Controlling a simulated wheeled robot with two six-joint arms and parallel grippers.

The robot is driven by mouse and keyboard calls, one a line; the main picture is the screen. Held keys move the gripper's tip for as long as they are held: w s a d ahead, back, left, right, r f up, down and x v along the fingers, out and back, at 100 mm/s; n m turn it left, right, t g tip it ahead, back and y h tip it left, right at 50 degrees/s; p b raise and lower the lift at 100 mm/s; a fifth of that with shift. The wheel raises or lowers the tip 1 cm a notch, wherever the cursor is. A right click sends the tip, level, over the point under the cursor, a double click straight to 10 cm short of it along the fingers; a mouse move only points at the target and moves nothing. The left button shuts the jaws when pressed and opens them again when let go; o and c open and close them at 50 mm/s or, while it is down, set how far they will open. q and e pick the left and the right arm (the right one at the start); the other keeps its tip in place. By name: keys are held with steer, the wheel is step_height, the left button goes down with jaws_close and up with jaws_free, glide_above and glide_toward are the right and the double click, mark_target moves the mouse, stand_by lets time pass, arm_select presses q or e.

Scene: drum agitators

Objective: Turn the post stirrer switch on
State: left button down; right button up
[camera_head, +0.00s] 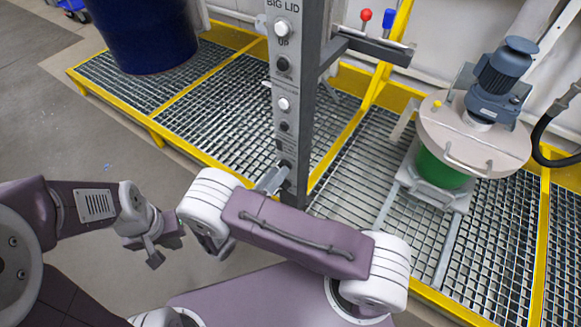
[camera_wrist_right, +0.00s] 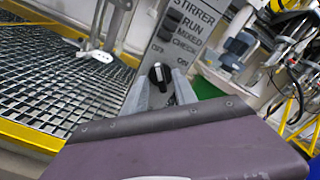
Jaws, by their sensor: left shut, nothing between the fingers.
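The stirrer switch is a black knob (camera_wrist_right: 158,76) with a pale mark, low on the grey post (camera_head: 292,110). In the right wrist view it sits under a label reading STIRRER RUN, with OFF and ON beside it. The knob's long axis runs nearly up the picture, its upper end towards OFF. My right gripper (camera_wrist_right: 160,86) is open, with one finger on each side of the knob; whether they touch it I cannot tell. In the head view my right gripper (camera_head: 272,180) is at the post's lower part, partly hidden by my arm. My left gripper (camera_head: 155,250) is shut and empty, away from the post.
Other knobs and buttons (camera_head: 283,64) line the post above. A green drum with a round lid (camera_head: 470,135) and motor (camera_head: 500,80) stands right on the grating. A dark blue drum (camera_head: 145,30) stands at the back left. Yellow edging (camera_head: 180,155) borders the grating.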

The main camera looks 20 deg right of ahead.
steer(key=shift+w+d+r, duration=0.1)
jaws_close()
arm_select(q)
steer(key=shift+d, duration=0.15)
steer(key=shift+r+p, duration=0.15)
steer(key=shift+p, duration=0.15)
arm_select(e)
steer(key=shift+m, duration=0.3)
arm_select(q)
step_height(320, 180, up, 4)
steer(key=p, duration=0.4)
steer(key=shift+r, duration=0.15)
arm_select(e)
steer(key=m, duration=1.5)
steer(key=shift+s+d, duration=0.2)
steer(key=shift+m, duration=0.3)
